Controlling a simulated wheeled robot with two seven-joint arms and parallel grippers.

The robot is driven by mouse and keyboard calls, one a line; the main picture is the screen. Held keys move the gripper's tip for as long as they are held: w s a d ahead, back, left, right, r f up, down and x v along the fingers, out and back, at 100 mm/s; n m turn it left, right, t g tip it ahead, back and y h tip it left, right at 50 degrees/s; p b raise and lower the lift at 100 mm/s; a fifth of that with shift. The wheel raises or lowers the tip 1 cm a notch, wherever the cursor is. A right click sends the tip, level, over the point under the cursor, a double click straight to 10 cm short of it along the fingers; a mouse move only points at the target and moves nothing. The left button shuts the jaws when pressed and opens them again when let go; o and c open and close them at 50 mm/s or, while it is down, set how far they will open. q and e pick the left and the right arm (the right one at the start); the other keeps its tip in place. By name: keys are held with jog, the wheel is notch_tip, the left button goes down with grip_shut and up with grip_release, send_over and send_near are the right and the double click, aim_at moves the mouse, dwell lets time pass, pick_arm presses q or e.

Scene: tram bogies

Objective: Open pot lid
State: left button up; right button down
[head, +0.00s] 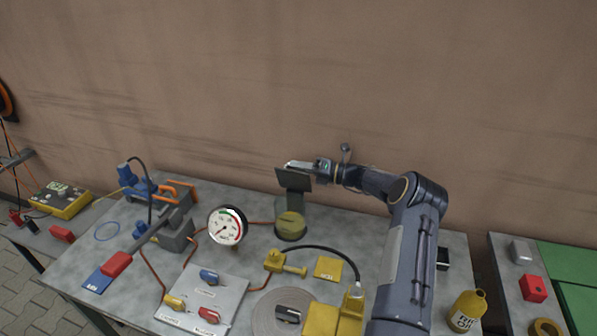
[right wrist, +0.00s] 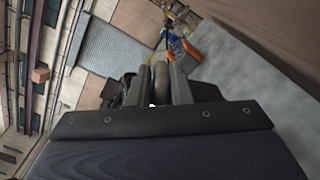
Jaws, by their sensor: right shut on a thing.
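The small round pot (head: 290,236) stands at the back middle of the grey bench, with an olive-yellow top that looks like its lid (head: 291,220). My right gripper (head: 295,207) is above it, its dark palm high and its fingers reaching down to the lid. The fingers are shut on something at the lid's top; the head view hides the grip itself. In the right wrist view the fingers (right wrist: 160,85) close on a rounded grey-brown piece. I cannot tell whether the lid is raised from the pot. My left gripper is not in view.
A pressure gauge (head: 228,226) stands just left of the pot. A panel of coloured valves (head: 203,300), a yellow fitting (head: 274,260) with a black hose and a yellow bottle (head: 467,312) are nearer. The wall is behind.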

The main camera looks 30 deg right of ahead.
jog(key=shift+d+f, duration=0.1)
jog(key=shift+d, duration=0.1)
dwell(0.3)
jog(key=c, duration=1.4)
grip_release()
jog(key=shift+w+f, duration=0.1)
jog(key=shift+w, duration=0.05)
jog(key=shift+o, duration=0.2)
jog(key=shift+s+d, duration=0.3)
jog(key=b+v, duration=0.2)
jog(key=v, duration=0.5)
jog(key=shift+s+d, duration=0.1)
jog(key=shift+s, duration=0.05)
